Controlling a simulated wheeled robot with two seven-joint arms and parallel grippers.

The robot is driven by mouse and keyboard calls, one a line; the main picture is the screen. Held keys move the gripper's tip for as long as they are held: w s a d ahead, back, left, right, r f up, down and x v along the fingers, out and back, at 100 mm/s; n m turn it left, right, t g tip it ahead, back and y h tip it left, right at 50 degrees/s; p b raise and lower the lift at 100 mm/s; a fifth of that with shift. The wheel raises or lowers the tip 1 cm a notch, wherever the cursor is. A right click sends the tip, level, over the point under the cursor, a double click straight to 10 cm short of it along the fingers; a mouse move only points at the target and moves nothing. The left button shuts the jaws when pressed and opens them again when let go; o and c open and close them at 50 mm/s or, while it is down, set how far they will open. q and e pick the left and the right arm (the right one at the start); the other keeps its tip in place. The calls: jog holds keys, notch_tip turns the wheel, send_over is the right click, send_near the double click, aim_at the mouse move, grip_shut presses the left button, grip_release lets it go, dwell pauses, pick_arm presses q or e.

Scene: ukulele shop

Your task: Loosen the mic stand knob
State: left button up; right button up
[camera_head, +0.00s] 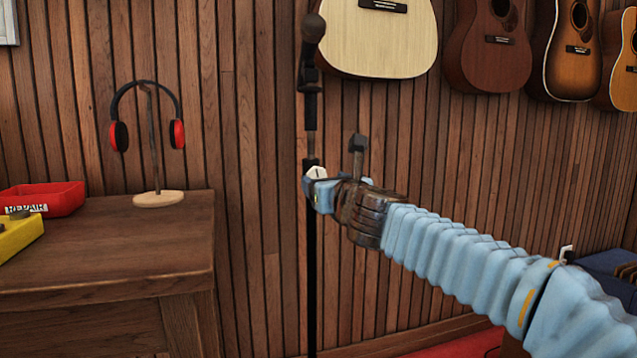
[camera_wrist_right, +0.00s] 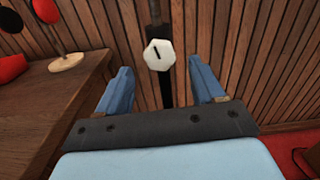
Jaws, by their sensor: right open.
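The mic stand (camera_head: 312,265) is a thin black upright pole against the wood wall, with a microphone (camera_head: 313,28) at its top. Its knob (camera_head: 317,172) is small, white and many-sided. In the right wrist view the knob (camera_wrist_right: 158,55) faces me with a short dark mark, and the black pole (camera_wrist_right: 164,95) runs behind it. My right gripper (camera_head: 311,190) reaches in from the right at knob height. In the wrist view the right gripper (camera_wrist_right: 160,82) is open, with one blue finger on each side of the knob and visible gaps to both. My left gripper is not in view.
A wooden table (camera_head: 120,245) stands at left, holding a headphone stand (camera_head: 158,198) with headphones (camera_head: 177,133), a red bin (camera_head: 62,196) and a yellow box (camera_head: 20,235). Guitars (camera_head: 375,40) hang on the wall at upper right. The wall is close behind the stand.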

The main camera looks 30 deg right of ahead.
aim_at(318, 177)
jog(key=x, duration=0.5)
jog(key=shift+w, duration=0.1)
jog(key=shift+c, duration=0.2)
jog(key=c, duration=1)
